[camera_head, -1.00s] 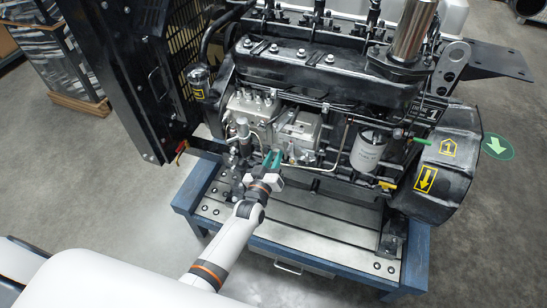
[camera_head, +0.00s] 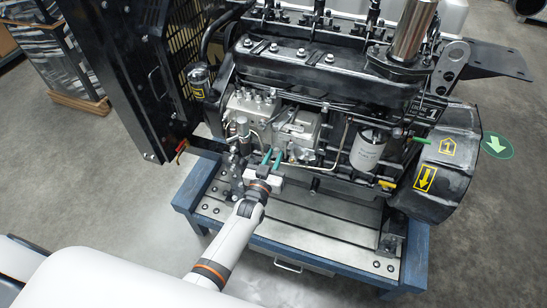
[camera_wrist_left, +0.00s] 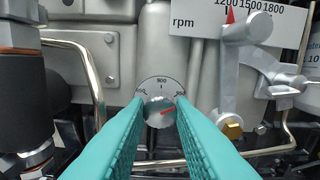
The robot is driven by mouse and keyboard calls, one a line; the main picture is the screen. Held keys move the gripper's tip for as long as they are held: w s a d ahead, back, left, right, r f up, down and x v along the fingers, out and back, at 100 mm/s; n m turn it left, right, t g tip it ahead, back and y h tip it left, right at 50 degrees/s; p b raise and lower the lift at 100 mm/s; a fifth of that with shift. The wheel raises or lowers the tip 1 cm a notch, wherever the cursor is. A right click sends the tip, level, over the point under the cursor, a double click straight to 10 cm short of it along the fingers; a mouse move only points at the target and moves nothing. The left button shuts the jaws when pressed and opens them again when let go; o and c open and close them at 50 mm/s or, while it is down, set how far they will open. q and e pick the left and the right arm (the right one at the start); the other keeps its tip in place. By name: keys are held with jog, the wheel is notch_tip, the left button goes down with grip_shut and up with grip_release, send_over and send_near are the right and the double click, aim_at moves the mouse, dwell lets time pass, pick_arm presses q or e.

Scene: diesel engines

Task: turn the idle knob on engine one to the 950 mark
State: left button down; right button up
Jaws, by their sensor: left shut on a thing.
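Engine one (camera_head: 330,75) is a large dark diesel engine with a "1" label. In the left wrist view the idle knob (camera_wrist_left: 159,113) is a small round metal knob with a red pointer. The pointer aims right and slightly up, toward the right-hand mark. The round dial plate (camera_wrist_left: 161,85) behind it reads 800 at the top; the side marks are partly hidden by my fingers. My left gripper (camera_wrist_left: 160,104), with teal fingers, is shut on the knob, one finger on each side. It also shows in the head view (camera_head: 272,156). My right gripper is not in view.
An rpm plate (camera_wrist_left: 240,20) and a metal lever (camera_wrist_left: 250,60) with a red tip stand right of the dial. A bent pipe (camera_wrist_left: 90,70) and a dark cylinder (camera_wrist_left: 20,80) stand left. The engine sits on a blue-framed bench (camera_head: 330,265).

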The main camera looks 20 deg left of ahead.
pick_arm(q)
jog(key=shift+f, duration=0.1)
jog(key=c, duration=1.2)
grip_release()
jog(key=shift+c, duration=0.2)
jog(key=s+b, duration=0.1)
jog(key=s, duration=1.1)
jog(key=shift+a, duration=0.2)
